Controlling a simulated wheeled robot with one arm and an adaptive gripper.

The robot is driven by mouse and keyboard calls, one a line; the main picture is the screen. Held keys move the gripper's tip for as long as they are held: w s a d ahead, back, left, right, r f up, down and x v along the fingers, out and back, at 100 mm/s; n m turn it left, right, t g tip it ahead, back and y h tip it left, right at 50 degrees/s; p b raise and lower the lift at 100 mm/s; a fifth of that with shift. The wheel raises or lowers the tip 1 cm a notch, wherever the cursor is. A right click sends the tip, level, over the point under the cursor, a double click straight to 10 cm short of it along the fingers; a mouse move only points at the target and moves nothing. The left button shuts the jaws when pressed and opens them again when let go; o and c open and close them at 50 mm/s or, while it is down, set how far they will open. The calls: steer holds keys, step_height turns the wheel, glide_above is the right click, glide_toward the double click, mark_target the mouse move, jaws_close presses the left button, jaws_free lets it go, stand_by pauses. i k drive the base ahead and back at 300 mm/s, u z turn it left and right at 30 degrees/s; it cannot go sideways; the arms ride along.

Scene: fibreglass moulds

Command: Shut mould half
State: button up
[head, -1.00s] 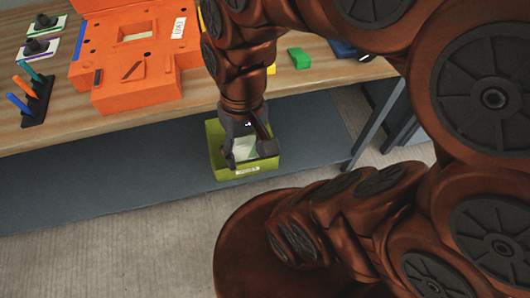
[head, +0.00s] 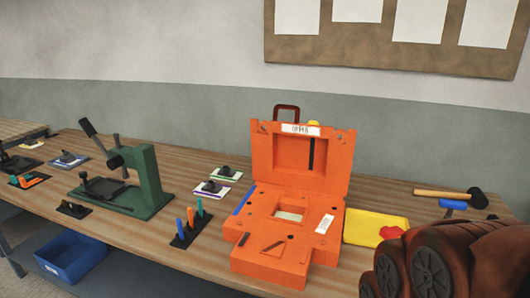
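An orange mould stands open on the wooden workbench in the head view. Its hinged upper half (head: 331,157) is raised upright at the back, with a white label and a dark red handle at the top. Its lower half (head: 262,264) lies flat in front, with a square opening and a pale patch inside it. My gripper is outside the view now; only part of my brown arm shows at the lower right.
A yellow tray (head: 360,229) with a red item and a mallet (head: 462,196) are right of the mould. Left are a rack of coloured tools (head: 180,241), two small pads with black knobs and a green press (head: 150,185). A blue bin (head: 72,259) sits below the bench.

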mark_target(309, 157)
steer(key=k, duration=0.65)
steer(key=u, duration=0.85)
steer(key=i, duration=1.2)
